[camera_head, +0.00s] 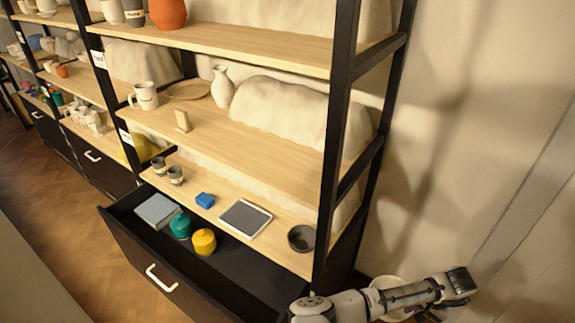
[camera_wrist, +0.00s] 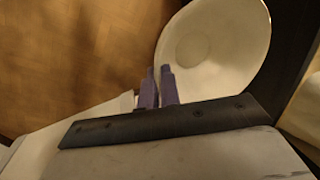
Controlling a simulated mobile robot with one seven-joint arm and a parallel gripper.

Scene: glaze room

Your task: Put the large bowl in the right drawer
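The large bowl (camera_wrist: 225,45) is cream-white and fills the upper right of the wrist view, tilted with its inside facing the camera. My gripper (camera_wrist: 159,78) has its two purple fingers close together at the bowl's left edge, with the rim between them. In the head view, part of the bowl (camera_head: 387,283) shows behind my arm at the lower right, outside the shelf; the fingertips are hard to make out there. The right drawer (camera_head: 160,270) is black and pulled open. A grey box (camera_head: 157,211), a teal jar (camera_head: 180,226) and a yellow jar (camera_head: 204,242) are inside it.
A shelf board above the drawer holds a tablet-like tray (camera_head: 245,218), a small dark bowl (camera_head: 301,238), a blue block (camera_head: 205,200) and two small cups. The drawer's right part is bare.

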